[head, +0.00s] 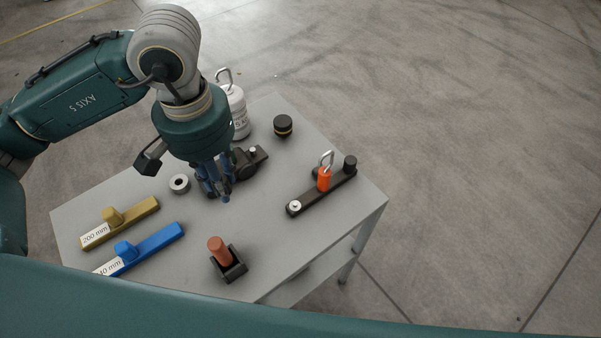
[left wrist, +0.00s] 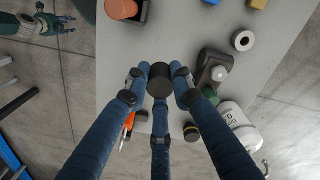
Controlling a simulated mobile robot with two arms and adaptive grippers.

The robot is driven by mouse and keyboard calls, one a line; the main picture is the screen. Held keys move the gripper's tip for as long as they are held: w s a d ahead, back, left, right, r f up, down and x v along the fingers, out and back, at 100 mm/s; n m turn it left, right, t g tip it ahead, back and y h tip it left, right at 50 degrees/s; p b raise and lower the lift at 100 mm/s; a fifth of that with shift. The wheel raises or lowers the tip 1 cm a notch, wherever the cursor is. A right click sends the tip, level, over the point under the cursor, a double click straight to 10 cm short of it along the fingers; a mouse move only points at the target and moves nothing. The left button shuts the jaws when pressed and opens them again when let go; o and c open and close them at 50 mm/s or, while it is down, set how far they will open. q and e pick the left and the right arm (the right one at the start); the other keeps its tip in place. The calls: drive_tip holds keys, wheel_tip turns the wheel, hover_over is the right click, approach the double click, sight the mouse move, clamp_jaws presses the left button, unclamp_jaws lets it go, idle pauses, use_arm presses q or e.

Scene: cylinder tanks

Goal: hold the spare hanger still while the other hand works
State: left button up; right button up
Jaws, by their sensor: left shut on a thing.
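My left gripper (head: 225,196) points down over the middle of the grey table. In the left wrist view its blue fingers (left wrist: 160,98) are shut on a black cylinder (left wrist: 160,78). In the head view my fingers and wrist hide this cylinder. I cannot tell from its shape whether it is the spare hanger. My right gripper (left wrist: 62,24) shows small at the top left of the left wrist view, over the floor, with its fingers apart and nothing seen between them.
On the table (head: 180,240) are a yellow bar (head: 133,215), a blue bar (head: 150,248), a grey ring (head: 179,184), a brown peg (head: 217,247), a white canister (head: 238,112), a black cap (head: 283,127) and a dark bar (head: 310,198) with an orange padlock (head: 324,181). The front right is clear.

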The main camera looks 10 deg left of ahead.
use_arm(q)
drive_tip(key=shift+w+a+f, duration=0.1)
drive_tip(key=shift+w+f, duration=0.2)
drive_tip(key=shift+f, duration=0.25)
drive_tip(key=shift+s, duration=0.2)
drive_tip(key=shift+s+r, duration=0.15)
drive_tip(key=shift+s, duration=0.4)
drive_tip(key=shift+w, duration=0.25)
drive_tip(key=w+d+f, duration=0.3)
drive_tip(key=w+d, duration=0.4)
drive_tip(key=d, duration=0.5)
drive_tip(key=shift+s+d+f, duration=0.1)
drive_tip(key=shift+d+f, duration=0.05)
drive_tip(key=shift+f, duration=1.05)
drive_tip(key=shift+s+d+f, duration=0.1)
drive_tip(key=shift+f, duration=1.1)
use_arm(e)
drive_tip(key=shift+s+a+f, duration=0.1)
drive_tip(key=shift+s+a, duration=0.05)
drive_tip(key=shift+s, duration=0.25)
